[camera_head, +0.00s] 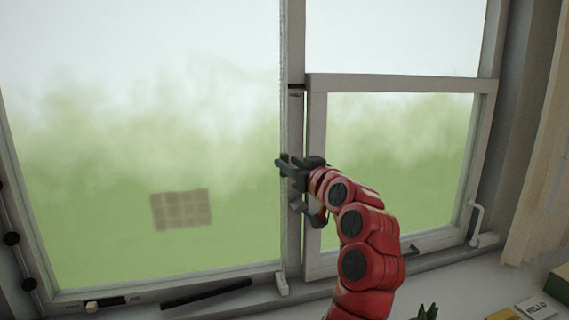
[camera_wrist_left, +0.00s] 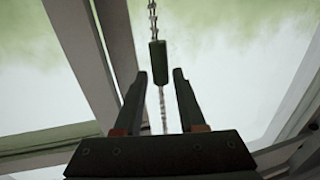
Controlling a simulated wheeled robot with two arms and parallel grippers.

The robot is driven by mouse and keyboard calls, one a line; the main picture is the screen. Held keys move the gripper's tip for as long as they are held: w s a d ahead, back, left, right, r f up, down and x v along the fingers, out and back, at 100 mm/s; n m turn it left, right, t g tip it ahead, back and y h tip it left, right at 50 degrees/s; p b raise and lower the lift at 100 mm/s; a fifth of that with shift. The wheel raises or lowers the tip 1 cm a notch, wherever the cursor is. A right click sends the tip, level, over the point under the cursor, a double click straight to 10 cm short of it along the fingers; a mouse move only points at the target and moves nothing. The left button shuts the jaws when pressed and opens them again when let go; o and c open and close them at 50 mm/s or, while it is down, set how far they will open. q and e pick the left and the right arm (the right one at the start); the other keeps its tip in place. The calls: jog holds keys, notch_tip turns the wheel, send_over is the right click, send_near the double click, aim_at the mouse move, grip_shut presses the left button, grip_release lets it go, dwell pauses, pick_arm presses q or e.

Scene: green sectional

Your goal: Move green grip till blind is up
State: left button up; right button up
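The green grip (camera_wrist_left: 159,62) is a small dark green cylinder on a thin bead chain (camera_wrist_left: 153,18). In the left wrist view it hangs just beyond and between the fingertips of my left gripper (camera_wrist_left: 157,80), with a gap on both sides. My left gripper is open and empty. In the head view my left gripper (camera_head: 288,170) is in front of the window's middle post, beside the lower part of the chain (camera_head: 281,70). The grip is hard to tell from the dark fingers there. I cannot make out the blind in either view. My right gripper is not in view.
The window (camera_head: 130,120) has a large left pane and a smaller framed sash (camera_head: 400,81) at right, with a handle (camera_head: 476,222). Dark strips (camera_head: 205,293) lie along the sill. A small card (camera_head: 536,306) and boxes are at lower right, near a curtain (camera_head: 543,170).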

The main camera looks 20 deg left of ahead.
pick_arm(q)
jog(key=b+v, duration=0.2)
jog(key=v, duration=1.2)
jog(key=shift+o, duration=0.3)
jog(key=shift+d+r, duration=0.1)
jog(key=shift+o, duration=1.2)
jog(key=shift+r+p, duration=0.2)
jog(key=shift+p, duration=0.2)
jog(key=p+x, duration=1.5)
jog(key=x, duration=0.5)
jog(key=shift+a+f, duration=0.25)
jog(key=shift+w, duration=0.1)
grip_shut()
